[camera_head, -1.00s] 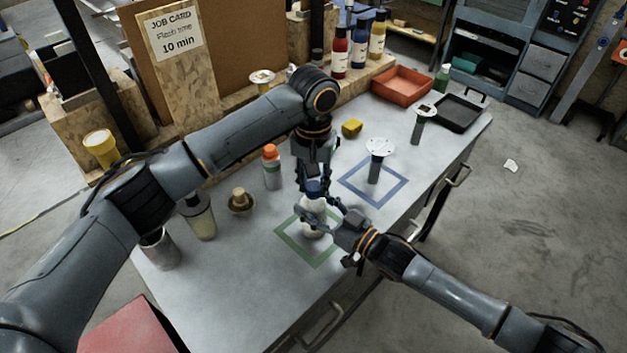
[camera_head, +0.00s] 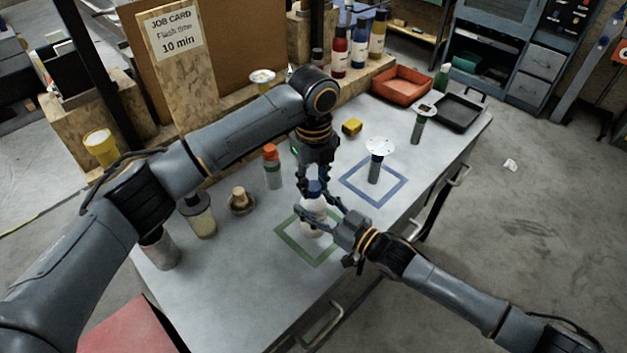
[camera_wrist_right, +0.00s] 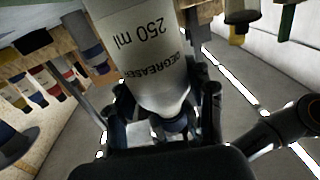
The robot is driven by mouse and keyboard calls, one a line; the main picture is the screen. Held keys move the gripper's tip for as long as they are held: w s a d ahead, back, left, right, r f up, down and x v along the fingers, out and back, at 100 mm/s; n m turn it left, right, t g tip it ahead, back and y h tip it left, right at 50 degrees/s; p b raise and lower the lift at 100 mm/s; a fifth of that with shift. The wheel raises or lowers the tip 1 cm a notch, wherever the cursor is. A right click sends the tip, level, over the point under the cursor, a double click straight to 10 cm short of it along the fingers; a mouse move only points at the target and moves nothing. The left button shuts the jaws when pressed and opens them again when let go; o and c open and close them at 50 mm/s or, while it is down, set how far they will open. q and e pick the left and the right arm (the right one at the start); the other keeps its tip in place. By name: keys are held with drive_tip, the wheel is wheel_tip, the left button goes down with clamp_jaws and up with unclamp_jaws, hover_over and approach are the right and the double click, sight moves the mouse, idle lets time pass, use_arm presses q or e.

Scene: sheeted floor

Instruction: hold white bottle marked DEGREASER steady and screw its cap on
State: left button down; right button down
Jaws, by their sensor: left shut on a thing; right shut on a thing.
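The white DEGREASER bottle (camera_head: 312,222) stands upright on the table inside the green square outline. My right gripper (camera_head: 320,208) is shut around its upper body from the right. In the right wrist view the bottle (camera_wrist_right: 150,50) appears upside down, with its printed label readable and the gripper's fingers on both sides of it. The blue cap (camera_head: 314,187) is at the top of the bottle. My left gripper (camera_head: 316,183) points down from above and is shut on the cap. The fingers partly hide the cap, and I cannot tell how far it is threaded.
Red (camera_head: 403,82) and black (camera_head: 459,113) trays sit at the far end.

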use_arm(q)
drive_tip(key=shift+m, duration=0.4)
drive_tip(key=c, duration=1)
unclamp_jaws()
drive_tip(key=shift+r, duration=2.3)
drive_tip(key=shift+c, duration=0.3)
